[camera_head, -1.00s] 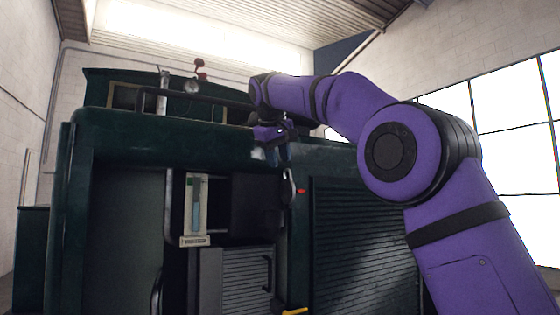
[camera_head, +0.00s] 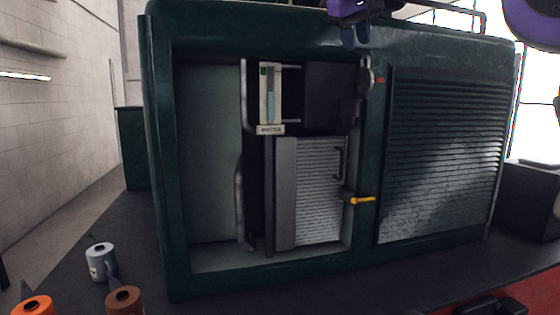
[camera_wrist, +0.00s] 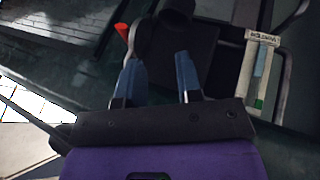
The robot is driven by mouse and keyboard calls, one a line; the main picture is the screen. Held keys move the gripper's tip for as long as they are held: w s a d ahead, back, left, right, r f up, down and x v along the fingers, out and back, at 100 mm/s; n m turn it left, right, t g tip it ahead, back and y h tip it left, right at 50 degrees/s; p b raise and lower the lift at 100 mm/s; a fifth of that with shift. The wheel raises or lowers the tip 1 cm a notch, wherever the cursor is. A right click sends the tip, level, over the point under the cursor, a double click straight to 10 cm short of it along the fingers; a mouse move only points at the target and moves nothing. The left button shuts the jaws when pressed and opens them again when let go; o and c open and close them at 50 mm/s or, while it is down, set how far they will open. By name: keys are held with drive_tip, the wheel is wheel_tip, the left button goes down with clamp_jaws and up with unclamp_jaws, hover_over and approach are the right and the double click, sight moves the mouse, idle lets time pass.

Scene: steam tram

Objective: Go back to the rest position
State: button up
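My gripper (camera_head: 354,36) shows at the top edge of the head view, in front of the upper part of the dark green steam tram body (camera_head: 230,35). In the wrist view my gripper (camera_wrist: 160,82) has its two blue fingers apart, with nothing between them. The gauge glass panel (camera_wrist: 258,70), white with a blue tube, is to the right of the fingers in the wrist view. The same gauge panel (camera_head: 270,98) sits in the tram opening in the head view. Most of my arm is out of the head view.
A louvred panel (camera_head: 445,155) fills the tram's right side. A yellow-handled lever (camera_head: 362,199) juts out beside the ribbed grey door (camera_head: 320,190). Grey (camera_head: 100,262), brown (camera_head: 125,300) and orange (camera_head: 34,306) cans stand at lower left on the dark surface.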

drive_tip(key=s+d+f+m+y, duration=0.1)
drive_tip(key=s+d+f, duration=0.4)
drive_tip(key=s, duration=0.5)
drive_tip(key=s+d+f+y, duration=0.1)
drive_tip(key=s+d+f, duration=0.2)
drive_tip(key=s+f, duration=0.6)
drive_tip(key=s+d+f+m+y, duration=0.1)
drive_tip(key=s+f+m, duration=0.1)
drive_tip(key=s+f, duration=1.6)
drive_tip(key=shift+d+f+y, duration=0.15)
drive_tip(key=shift+f+y, duration=0.15)
drive_tip(key=shift+f, duration=0.1)
drive_tip(key=shift+w+a, duration=0.2)
